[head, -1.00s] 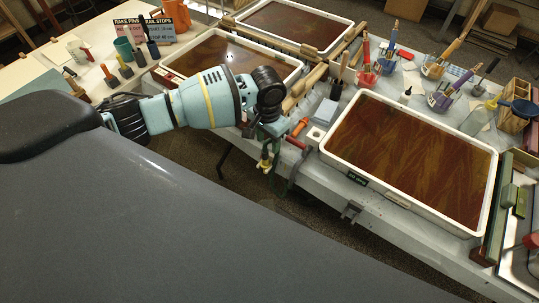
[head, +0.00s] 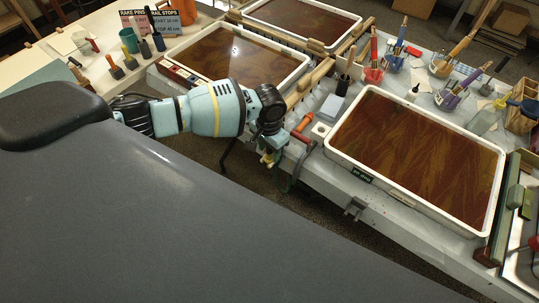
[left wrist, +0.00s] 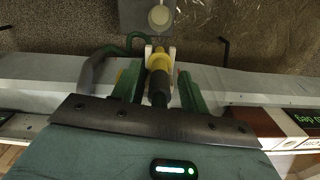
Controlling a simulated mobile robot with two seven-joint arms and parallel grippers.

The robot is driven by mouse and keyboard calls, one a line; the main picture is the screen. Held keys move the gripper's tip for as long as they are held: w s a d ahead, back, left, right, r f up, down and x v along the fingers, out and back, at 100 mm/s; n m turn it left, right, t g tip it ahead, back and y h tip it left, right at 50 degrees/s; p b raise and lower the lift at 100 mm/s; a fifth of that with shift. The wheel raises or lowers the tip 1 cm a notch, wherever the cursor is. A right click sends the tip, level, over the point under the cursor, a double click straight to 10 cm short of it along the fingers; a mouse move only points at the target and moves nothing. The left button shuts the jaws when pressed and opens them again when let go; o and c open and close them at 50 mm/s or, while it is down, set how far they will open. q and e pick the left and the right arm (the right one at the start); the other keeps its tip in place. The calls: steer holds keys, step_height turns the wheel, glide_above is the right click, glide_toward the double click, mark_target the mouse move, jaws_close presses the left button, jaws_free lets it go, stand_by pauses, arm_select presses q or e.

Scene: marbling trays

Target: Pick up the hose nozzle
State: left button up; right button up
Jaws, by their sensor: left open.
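The hose nozzle (head: 267,158) shows in the head view as a small yellow piece at the table's front edge, partly hidden by my left gripper (head: 275,146). In the left wrist view the nozzle has a yellow head (left wrist: 158,63) and a dark body that runs toward my palm. It lies between the two green fingers of my left gripper (left wrist: 160,86), which are open on either side of it. I cannot tell whether either finger touches it. A green hose (head: 287,180) loops down below the edge, and it also shows in the left wrist view (left wrist: 112,48). My right gripper is not in view.
A white-rimmed marbling tray (head: 345,163) stands right of the gripper, and another tray (head: 190,84) stands behind the arm. An orange-red handled tool (head: 301,138) and a white square piece (head: 321,130) lie close by. Open floor (head: 225,160) is in front of the table edge.

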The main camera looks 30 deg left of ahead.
arm_select(q)
steer(key=shift+f, duration=0.5)
jaws_close()
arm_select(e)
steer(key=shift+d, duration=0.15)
arm_select(q)
steer(key=shift+r, duration=0.1)
